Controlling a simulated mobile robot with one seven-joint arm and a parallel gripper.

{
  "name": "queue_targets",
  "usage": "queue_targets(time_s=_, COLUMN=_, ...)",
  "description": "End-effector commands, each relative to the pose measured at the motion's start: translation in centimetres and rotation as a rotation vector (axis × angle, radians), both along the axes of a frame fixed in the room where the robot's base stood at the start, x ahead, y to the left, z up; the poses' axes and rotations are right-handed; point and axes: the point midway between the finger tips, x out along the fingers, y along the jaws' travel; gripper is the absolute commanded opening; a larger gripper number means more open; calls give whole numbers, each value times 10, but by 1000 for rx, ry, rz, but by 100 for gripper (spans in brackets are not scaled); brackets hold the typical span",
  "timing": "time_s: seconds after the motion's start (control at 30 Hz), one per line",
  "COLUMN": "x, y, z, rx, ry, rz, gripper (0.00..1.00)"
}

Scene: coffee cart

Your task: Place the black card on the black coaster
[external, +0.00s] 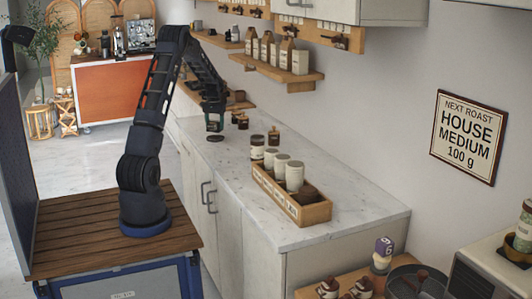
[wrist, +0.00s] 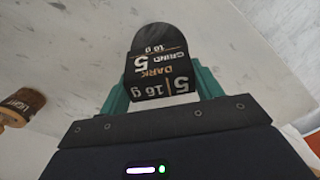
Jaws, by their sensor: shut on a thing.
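My gripper (external: 213,123) is above the far part of the marble counter, pointing down. In the wrist view its teal fingers (wrist: 162,88) are shut on the black card (wrist: 160,75), which has pale and orange print reading "DARK", "GRIND 5" and "16 g". The black coaster (external: 215,138) lies flat on the counter just below the gripper. In the wrist view the coaster's rounded dark edge (wrist: 158,36) shows beyond the card, which hides the rest. I cannot tell whether card and coaster touch. The card is too small to make out in the external view.
A jar marked "LIGHT" (wrist: 22,106) stands to the left in the wrist view. Small brown-topped items (external: 240,120) stand close to the gripper's right. A wooden crate (external: 290,204) of canisters is nearer on the counter.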

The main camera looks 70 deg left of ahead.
Motion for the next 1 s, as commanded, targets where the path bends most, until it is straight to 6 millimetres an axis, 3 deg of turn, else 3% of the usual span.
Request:
queue_targets(time_s=0.23, x=0, y=-1, z=-33, rx=-4, ry=2, rz=0, gripper=43)
queue_targets(time_s=0.67, x=0, y=-1, z=-39, rx=-1, ry=1, rz=0, gripper=43)
queue_targets(time_s=0.7, x=0, y=0, z=-38, rx=-1, ry=1, rz=0, gripper=72)
queue_targets(time_s=0.77, x=0, y=0, z=-38, rx=-1, ry=1, rz=0, gripper=84)
queue_targets(time_s=1.0, x=0, y=0, z=-38, rx=-1, ry=0, rz=0, gripper=86)
